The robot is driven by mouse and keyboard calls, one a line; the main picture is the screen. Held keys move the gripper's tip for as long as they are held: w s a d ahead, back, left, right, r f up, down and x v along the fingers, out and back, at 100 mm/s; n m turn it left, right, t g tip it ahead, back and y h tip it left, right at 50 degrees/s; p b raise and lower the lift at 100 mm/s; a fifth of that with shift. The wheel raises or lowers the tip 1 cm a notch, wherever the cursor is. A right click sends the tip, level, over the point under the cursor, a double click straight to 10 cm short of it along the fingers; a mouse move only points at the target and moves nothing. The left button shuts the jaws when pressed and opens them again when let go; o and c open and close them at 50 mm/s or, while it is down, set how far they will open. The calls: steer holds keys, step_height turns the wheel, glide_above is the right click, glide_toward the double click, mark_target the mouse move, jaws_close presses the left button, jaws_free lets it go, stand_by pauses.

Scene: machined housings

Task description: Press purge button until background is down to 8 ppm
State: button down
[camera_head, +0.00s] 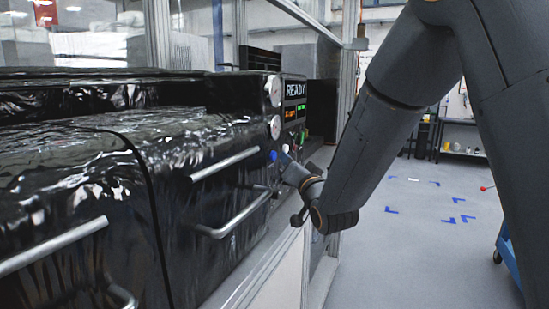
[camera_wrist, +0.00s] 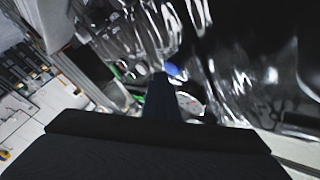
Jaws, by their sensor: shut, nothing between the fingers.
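A black, glossy machine (camera_head: 75,170) fills the left of the head view. Its control panel has a display (camera_head: 295,89) reading READY, with small orange and green readouts (camera_head: 295,113) below it, too small to read. A blue button (camera_head: 273,155) sits low on the panel, with a pale button beside it; I cannot read a purge label. My gripper (camera_head: 284,159) is shut and empty, its tip close to the blue button. In the wrist view the blue button (camera_wrist: 173,70) shows just past the dark fingertips (camera_wrist: 160,78). I cannot tell whether they touch.
Two round white gauges or knobs (camera_head: 274,91) sit left of the display. Metal bar handles (camera_head: 225,164) stick out from the machine's front near my gripper. A metal frame post (camera_head: 345,75) stands behind the panel. Open grey floor (camera_head: 400,250) with blue marks lies to the right.

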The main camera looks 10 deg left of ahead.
steer(key=shift+d, duration=0.25)
steer(key=shift+s+d, duration=0.3)
steer(key=shift+d, duration=0.45)
steer(key=shift+s+d, duration=0.3)
steer(key=shift+d, duration=0.45)
steer(key=shift+s+d, duration=0.3)
steer(key=shift+d, duration=0.45)
steer(key=s+d+f+g+h, duration=0.35)
steer(key=d+f, duration=0.25)
steer(key=f, duration=0.2)
steer(key=s+d+f+g+h, duration=0.3)
steer(key=s+d+f+g, duration=0.15)
steer(key=d+f, duration=0.35)
steer(key=s+d+f+n+g+h, duration=0.1)
steer(key=s+f+g, duration=0.3)
steer(key=s, duration=0.7)
steer(key=s+d+f+n+g, duration=0.1)
steer(key=s+d+f+g, duration=0.2)
steer(key=s, duration=0.9)
steer(key=shift+d+f+g+h, duration=0.2)
steer(key=shift+f+g+h, duration=0.15)
steer(key=shift+f+g, duration=0.4)
